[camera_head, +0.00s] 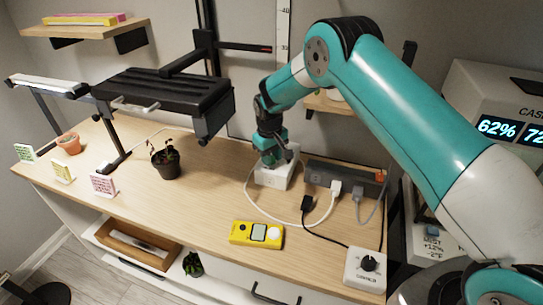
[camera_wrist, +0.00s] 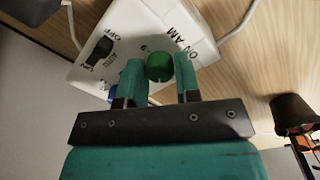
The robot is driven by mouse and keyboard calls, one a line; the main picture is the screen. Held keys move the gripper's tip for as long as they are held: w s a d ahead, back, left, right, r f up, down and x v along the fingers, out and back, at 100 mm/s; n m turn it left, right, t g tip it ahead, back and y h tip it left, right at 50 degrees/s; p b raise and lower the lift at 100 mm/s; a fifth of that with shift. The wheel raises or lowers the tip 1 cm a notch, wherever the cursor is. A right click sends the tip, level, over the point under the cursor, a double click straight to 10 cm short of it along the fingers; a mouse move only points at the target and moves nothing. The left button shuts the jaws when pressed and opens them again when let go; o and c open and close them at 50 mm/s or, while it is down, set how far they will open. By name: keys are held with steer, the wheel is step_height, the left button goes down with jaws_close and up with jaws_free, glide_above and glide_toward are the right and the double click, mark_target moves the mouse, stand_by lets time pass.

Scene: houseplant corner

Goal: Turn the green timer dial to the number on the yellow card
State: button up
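The green timer dial (camera_wrist: 158,66) is a round knob on a white timer box (camera_wrist: 112,32). My gripper (camera_wrist: 158,70) is open, with one teal finger on each side of the dial. A thin gap seems to show beside the right finger; I cannot tell whether the left finger touches. In the head view, my gripper (camera_head: 272,160) is down at the white timer box (camera_head: 268,180), and the dial is hidden. The yellow card (camera_head: 63,173) stands at the table's left, between a green and a pink card. Its print is too small to read.
A grey power strip (camera_head: 335,176) with cables lies right of the box. A potted plant (camera_head: 165,163) stands left, a yellow meter (camera_head: 257,234) in front.

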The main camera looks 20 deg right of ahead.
steer(key=c, duration=0.4)
steer(key=n+b, duration=0.1)
steer(key=n, duration=0.3)
steer(key=shift+b, duration=0.4)
steer(key=shift+d+n+b, duration=0.1)
steer(key=shift+n+b, duration=0.4)
steer(key=shift+n, duration=2)
steer(key=o, duration=0.9)
